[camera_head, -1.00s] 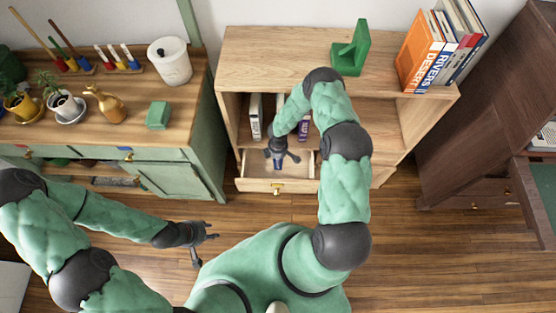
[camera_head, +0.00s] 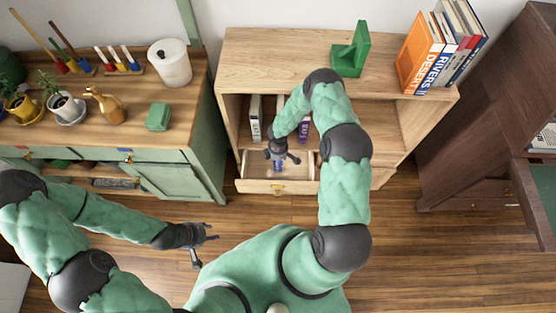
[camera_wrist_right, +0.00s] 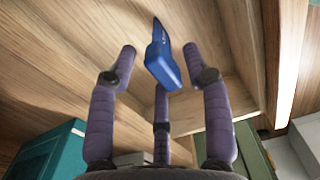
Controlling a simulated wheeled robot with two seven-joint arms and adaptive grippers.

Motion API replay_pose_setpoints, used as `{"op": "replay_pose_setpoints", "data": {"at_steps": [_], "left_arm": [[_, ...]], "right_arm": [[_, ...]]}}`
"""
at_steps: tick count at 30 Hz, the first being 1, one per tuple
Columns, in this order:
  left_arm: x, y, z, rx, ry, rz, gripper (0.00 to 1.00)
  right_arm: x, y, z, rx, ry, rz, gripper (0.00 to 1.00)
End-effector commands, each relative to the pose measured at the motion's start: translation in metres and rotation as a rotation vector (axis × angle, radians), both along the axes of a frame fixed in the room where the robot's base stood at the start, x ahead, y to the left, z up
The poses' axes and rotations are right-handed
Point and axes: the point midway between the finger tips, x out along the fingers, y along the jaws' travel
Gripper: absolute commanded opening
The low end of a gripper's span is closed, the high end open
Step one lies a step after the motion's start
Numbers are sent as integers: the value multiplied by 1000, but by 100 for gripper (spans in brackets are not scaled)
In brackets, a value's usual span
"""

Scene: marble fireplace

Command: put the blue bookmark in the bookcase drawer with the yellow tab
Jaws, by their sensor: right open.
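The bookcase drawer (camera_head: 250,176) is pulled open, with a yellow tab (camera_head: 278,188) on its front. My right gripper (camera_head: 282,157) is over the drawer with its fingers spread. The blue bookmark (camera_head: 278,166) shows just below it, within the drawer's outline. In the right wrist view the blue bookmark (camera_wrist_right: 162,62) appears between the spread fingers, with gaps to the two side fingers; whether it rests on the drawer bottom is hard to tell. My left gripper (camera_head: 208,246) is open and empty above the floor, left of my body.
The bookcase (camera_head: 290,45) has a green bookend (camera_head: 350,55) and several books (camera_head: 420,55) on top. A green cabinet (camera_head: 170,178) with plants and a white canister (camera_head: 169,62) stands left. A dark wooden desk (camera_head: 470,120) stands right. The floor before the drawer is clear.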

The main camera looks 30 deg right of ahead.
Motion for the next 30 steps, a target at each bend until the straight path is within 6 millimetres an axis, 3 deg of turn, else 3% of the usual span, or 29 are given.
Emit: {"op": "replay_pose_setpoints", "data": {"at_steps": [12, 18, 23, 26, 30], "left_arm": [[0, 0, 33, 0, 0, 0, 40], [0, 0, 41, 0, 0, 0, 40], [0, 0, 43, 0, 0, 0, 40], [0, 0, 43, 0, 0, 0, 40], [0, 0, 43, 0, 0, 0, 40]], "right_arm": [[2, -1, 86, -2, -5, -1, 50], [2, -1, 110, -2, -3, 0, 50], [0, 2, 118, 6, 1, -7, 50], [-9, 19, 118, 47, 10, -48, 50], [-41, 75, 121, 180, 45, -223, 50]]}}
